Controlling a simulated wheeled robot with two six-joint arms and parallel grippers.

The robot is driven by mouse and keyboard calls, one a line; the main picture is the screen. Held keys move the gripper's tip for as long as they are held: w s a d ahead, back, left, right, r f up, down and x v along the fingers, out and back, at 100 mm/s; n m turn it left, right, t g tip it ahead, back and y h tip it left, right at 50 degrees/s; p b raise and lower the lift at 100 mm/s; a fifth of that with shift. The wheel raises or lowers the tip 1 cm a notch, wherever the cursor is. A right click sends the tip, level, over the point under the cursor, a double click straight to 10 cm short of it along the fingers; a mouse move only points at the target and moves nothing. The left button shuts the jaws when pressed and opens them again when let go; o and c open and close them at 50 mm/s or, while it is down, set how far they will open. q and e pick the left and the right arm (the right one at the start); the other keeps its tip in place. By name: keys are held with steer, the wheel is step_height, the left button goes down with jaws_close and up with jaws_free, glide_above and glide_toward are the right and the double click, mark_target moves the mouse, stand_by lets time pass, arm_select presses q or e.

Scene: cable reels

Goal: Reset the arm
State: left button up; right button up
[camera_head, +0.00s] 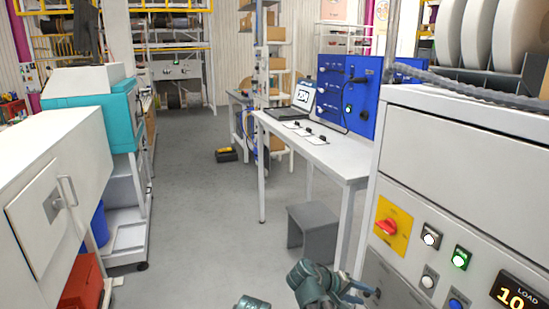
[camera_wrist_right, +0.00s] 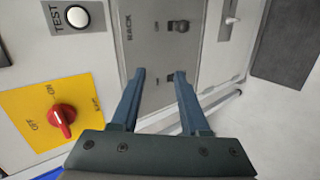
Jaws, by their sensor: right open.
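My right gripper (camera_head: 362,291) is low in the head view, beside the front of the white machine (camera_head: 455,155). In the right wrist view its two blue-grey fingers (camera_wrist_right: 160,76) are spread apart with nothing held between them. They point at a grey panel (camera_wrist_right: 150,50) marked RACK, which carries small dark switches (camera_wrist_right: 180,26). I cannot tell whether the fingertips touch the panel. A teal piece of my own arm shows at the bottom edge of the head view. My left gripper does not show.
A red rotary switch (camera_head: 387,227) on a yellow plate is close by; it also shows in the wrist view (camera_wrist_right: 62,116). A grey stool (camera_head: 313,228) stands under the workbench (camera_head: 340,158). White cabinets (camera_head: 60,190) line the left.

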steer(key=s+a+f+m+g+y, duration=0.2)
steer(key=s+a+f+y, duration=0.6)
steer(key=s+f+y, duration=0.15)
steer(key=s+a+r+n+p, duration=0.3)
steer(key=s+a+r+p, duration=0.3)
steer(key=a+r+p, duration=0.3)
steer(key=a, duration=0.2)
steer(key=shift+a+n+g, duration=0.3)
steer(key=shift+g, duration=0.1)
steer(key=shift+r, duration=0.1)
